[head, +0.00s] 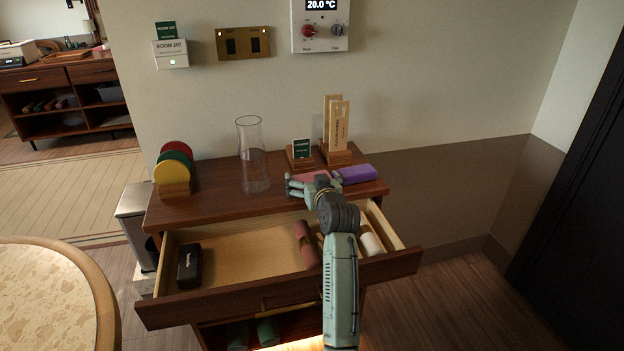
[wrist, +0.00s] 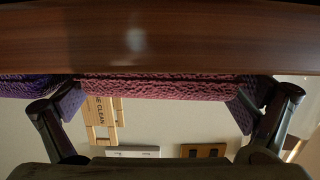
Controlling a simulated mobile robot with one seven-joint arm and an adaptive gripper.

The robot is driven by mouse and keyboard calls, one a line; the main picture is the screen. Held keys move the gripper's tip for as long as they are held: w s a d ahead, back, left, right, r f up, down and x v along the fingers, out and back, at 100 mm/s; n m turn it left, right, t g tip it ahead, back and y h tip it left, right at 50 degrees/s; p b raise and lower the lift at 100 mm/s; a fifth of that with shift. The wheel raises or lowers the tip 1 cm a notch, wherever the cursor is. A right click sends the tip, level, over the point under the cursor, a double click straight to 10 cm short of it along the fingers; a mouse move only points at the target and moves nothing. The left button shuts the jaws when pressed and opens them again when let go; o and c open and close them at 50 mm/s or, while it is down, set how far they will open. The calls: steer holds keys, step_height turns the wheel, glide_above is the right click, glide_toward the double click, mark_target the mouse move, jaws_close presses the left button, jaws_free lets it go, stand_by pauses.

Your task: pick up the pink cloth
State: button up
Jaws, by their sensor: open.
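The pink cloth (head: 315,176) lies folded on the dark wooden cabinet top, just left of a purple cloth (head: 355,174), and my arm partly hides it. In the wrist view, which looks upside down, the pink cloth (wrist: 160,87) spans most of the space between my two fingers. The purple cloth (wrist: 25,87) is at the left there, by one finger. My gripper (head: 304,187) is open at the cabinet top by the cloth's near side, and it also shows in the wrist view (wrist: 155,104). I cannot tell whether the fingers touch the cloth.
Below my arm, an open drawer (head: 235,251) holds a black case (head: 189,265), a dark pink roll (head: 306,243) and a white roll (head: 370,240). A glass carafe (head: 254,165), coloured discs (head: 174,168) and wooden signs (head: 338,130) stand on the cabinet top.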

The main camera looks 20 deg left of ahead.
steer(key=c, duration=0.9)
steer(key=shift+c, duration=0.2)
